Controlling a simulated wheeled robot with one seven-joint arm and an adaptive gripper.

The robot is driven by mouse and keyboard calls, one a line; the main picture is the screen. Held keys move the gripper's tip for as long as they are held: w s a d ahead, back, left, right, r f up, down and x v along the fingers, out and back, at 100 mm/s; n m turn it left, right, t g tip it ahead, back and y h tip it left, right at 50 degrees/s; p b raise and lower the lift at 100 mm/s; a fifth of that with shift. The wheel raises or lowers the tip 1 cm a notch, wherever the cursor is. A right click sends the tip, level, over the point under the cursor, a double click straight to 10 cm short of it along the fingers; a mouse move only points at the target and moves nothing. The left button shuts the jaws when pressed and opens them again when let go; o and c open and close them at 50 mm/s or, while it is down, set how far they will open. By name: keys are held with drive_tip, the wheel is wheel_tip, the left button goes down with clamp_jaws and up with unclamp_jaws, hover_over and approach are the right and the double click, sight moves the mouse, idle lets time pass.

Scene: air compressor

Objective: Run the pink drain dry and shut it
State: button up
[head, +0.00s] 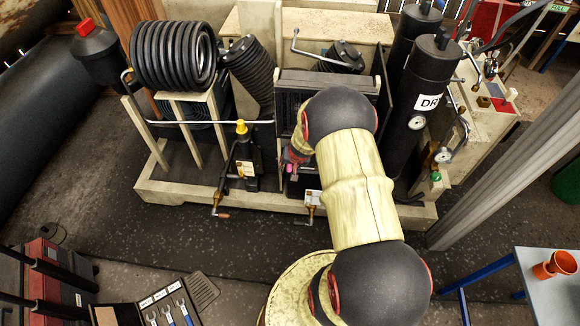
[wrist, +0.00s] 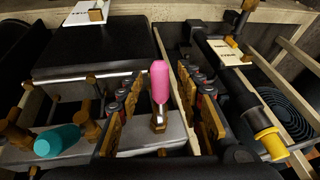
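The pink drain handle (wrist: 159,80) stands on a brass fitting (wrist: 158,121) in the middle of the wrist view. In the head view only a small bit of pink (head: 290,168) shows beside my arm. My gripper (wrist: 158,77) is open, with one finger on each side of the pink handle. A gap shows between the handle and each finger, so I see no grip on it. My arm hides most of the gripper in the head view. A brass outlet (head: 310,209) hangs low at the front of the compressor frame. No flow can be made out.
A teal handle (wrist: 57,140) lies left of the pink one, and a yellow handle (wrist: 270,143) lies to the right. The yellow one also shows in the head view (head: 241,127). A black dryer column (head: 425,85) stands right of my arm. Open floor lies in front.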

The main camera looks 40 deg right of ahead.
drive_tip(key=c, duration=0.4)
clamp_jaws()
idle(0.5)
